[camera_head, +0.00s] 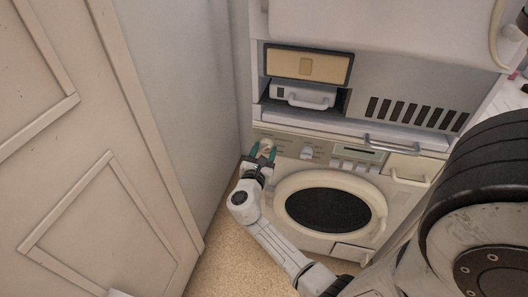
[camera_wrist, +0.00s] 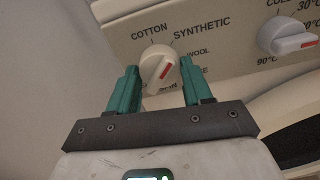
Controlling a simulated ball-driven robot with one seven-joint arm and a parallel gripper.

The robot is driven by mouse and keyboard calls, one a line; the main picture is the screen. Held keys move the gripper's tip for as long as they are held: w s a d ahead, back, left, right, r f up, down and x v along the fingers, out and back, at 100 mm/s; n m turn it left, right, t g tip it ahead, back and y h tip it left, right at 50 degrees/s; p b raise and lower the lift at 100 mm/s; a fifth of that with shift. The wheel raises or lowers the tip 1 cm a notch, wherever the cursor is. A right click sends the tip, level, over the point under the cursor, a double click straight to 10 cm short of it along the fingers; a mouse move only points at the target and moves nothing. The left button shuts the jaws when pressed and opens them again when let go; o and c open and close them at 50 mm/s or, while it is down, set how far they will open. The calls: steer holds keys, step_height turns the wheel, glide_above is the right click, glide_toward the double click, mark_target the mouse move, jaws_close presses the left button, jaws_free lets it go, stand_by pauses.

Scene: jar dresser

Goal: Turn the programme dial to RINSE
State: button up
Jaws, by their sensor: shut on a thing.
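The programme dial (camera_wrist: 157,64) is a cream knob with a red mark on its right side. Labels COTTON, SYNTHETIC and WOOL run around it. A label ending in "SE" and another below it are partly hidden by the right finger and the knob. I cannot tell exactly which label the red mark points to. My gripper (camera_wrist: 159,68) has its two green fingers on either side of the dial, shut on it. In the head view my gripper (camera_head: 262,152) reaches the left end of the control panel on the washing machine (camera_head: 280,197), covering part of the dial.
A second dial (camera_wrist: 288,38) with temperature labels is to the right. The machine's round door (camera_head: 330,208) is below the panel. A metal bar handle (camera_head: 392,143) sticks out above the panel. A wall and a panelled door (camera_head: 90,170) are close on the left.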

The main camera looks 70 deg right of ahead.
steer(key=shift+b, duration=0.3)
steer(key=shift+c, duration=0.3)
steer(key=shift+m+b, duration=8.15)
steer(key=shift+m, duration=0.65)
steer(key=o, duration=1)
steer(key=shift+r, duration=0.1)
steer(key=shift+o, duration=0.2)
steer(key=a+p, duration=0.1)
steer(key=a, duration=0.9)
steer(key=shift+s+a, duration=0.4)
